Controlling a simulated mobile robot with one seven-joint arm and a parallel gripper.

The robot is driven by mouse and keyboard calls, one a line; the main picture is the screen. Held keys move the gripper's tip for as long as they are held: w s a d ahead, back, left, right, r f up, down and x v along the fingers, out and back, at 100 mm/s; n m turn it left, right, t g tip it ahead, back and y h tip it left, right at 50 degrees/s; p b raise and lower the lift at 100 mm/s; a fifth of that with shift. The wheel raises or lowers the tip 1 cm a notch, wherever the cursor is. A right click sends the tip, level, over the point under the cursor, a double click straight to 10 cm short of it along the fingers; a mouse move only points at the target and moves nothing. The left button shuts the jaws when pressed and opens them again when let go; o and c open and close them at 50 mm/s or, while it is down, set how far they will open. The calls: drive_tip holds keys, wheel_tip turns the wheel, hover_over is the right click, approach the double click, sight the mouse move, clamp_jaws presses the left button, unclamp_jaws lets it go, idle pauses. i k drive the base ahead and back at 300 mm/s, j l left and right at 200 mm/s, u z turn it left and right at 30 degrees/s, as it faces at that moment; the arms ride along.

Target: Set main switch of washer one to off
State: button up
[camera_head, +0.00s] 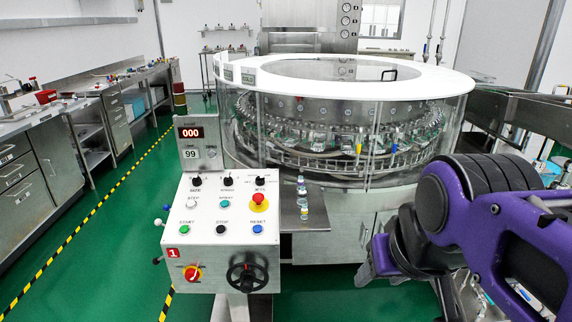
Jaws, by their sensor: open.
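The washer's white control panel (222,218) stands left of centre, with a red tag bearing the number 1 at its left edge. On its lower front face is a red rotary switch on a yellow disc (193,273), which looks like the main switch. Its handle appears tilted, but its exact setting is too small to read. My gripper (374,262) is at the lower right, well to the right of the panel and apart from it. It is open and nothing shows in it; my arm partly hides it.
A black handwheel (247,272) sits right of the switch, and a red emergency button (259,203) above. Small vials (302,191) stand on a metal shelf beside the panel. The round washer (345,120) fills the middle. Green floor is clear left of the panel.

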sight(192, 274)
drive_tip(key=u, duration=1.1)
drive_tip(key=i+j+z, duration=0.1)
drive_tip(key=i+j, duration=0.1)
drive_tip(key=j, duration=0.05)
